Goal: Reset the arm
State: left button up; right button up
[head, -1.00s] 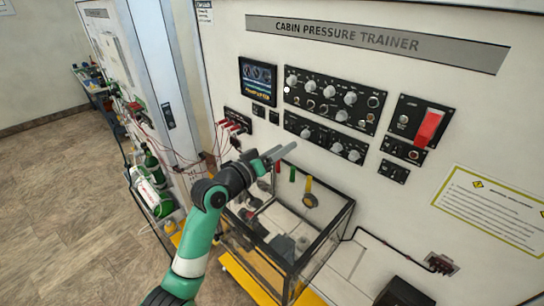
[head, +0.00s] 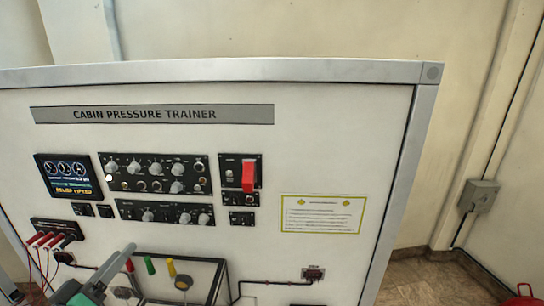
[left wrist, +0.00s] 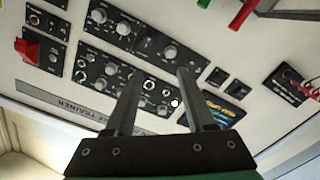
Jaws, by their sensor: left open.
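My left gripper (head: 122,258) shows at the bottom left of the head view, in front of the trainer panel (head: 330,165). Only its grey finger and part of the green arm show there. In the left wrist view my left gripper (left wrist: 156,82) has two dark fingers spread apart with nothing between them. They point at the panel's knob rows, which appear upside down, and I see no contact. My right gripper is in neither view.
The panel carries a small screen (head: 68,176), an upper knob module (head: 157,186), a red switch (head: 248,176) and red connectors (head: 47,240). A clear box with a dark frame (head: 213,284) stands below, close to my left gripper. A grey wall box (head: 479,197) is at the right.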

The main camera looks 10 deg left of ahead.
pick_arm(q)
jog(key=s+d+r+m+t+h+p, duration=0.2)
jog(key=d+r+m+t+h, duration=0.3)
jog(key=d+r, duration=1.4)
jog(key=s+r+m+t+y, duration=0.1)
jog(key=s+r+m+t, duration=0.2)
jog(key=s+r, duration=0.9)
notch_tip(320, 180, up, 3)
jog(key=shift+s+d+f+t+y, duration=0.15)
jog(key=shift+s+d+t+y, duration=0.2)
jog(key=shift+t, duration=0.45)
jog(key=shift+w, duration=0.15)
